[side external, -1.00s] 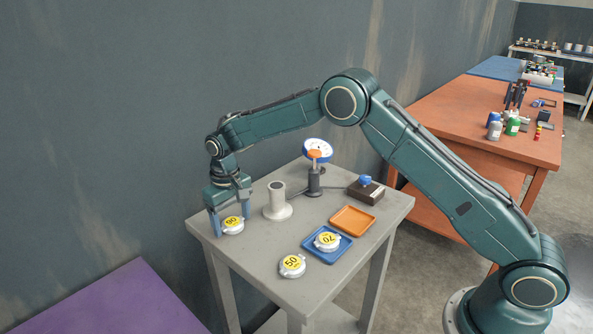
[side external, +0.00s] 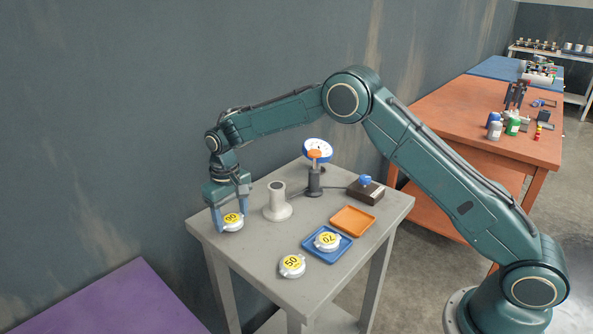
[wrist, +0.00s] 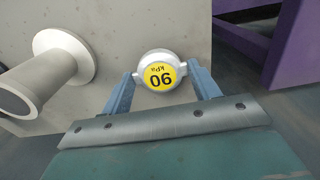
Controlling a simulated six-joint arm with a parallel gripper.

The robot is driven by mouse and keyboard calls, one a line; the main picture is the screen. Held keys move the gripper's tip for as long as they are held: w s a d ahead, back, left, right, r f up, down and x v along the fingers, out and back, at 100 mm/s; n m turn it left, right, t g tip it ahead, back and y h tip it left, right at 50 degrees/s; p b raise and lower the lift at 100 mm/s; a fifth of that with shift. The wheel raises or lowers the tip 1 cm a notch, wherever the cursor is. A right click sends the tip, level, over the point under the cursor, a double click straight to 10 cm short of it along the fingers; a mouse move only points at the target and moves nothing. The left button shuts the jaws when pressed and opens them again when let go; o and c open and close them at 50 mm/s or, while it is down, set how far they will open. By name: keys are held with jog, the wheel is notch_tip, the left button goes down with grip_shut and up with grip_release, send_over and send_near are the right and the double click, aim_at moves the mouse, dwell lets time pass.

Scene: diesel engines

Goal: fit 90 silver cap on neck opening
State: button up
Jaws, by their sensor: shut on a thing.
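The 90 silver cap (side external: 232,222) has a yellow label and sits at the left corner of the small grey table. It also shows in the wrist view (wrist: 160,72), where the label reads "90 kPa" upside down. My gripper (side external: 231,225) points down with its blue-grey fingers shut on the cap, one finger on each side; the wrist view shows both fingers at its sides (wrist: 162,86). Whether the cap is clear of the table top cannot be told. The neck opening (side external: 277,186) tops a pale upright tube with a round base, right of my gripper; it also shows in the wrist view (wrist: 14,102).
A 50 cap (side external: 292,265) lies near the front edge. A 70 cap (side external: 327,240) lies in the blue tray (side external: 310,249). An empty orange tray (side external: 353,220), a gauge stand (side external: 315,180) and a brown box (side external: 366,191) stand further right. A purple surface (side external: 120,300) is lower left.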

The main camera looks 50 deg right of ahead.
jog(key=shift+r, duration=2)
jog(key=shift+d+r, duration=0.4)
notch_tip(320, 180, up, 11)
send_over(277, 185)
jog(key=shift+f, duration=0.2)
jog(key=shift+f, duration=3.1)
jog(key=shift+f, duration=0.7)
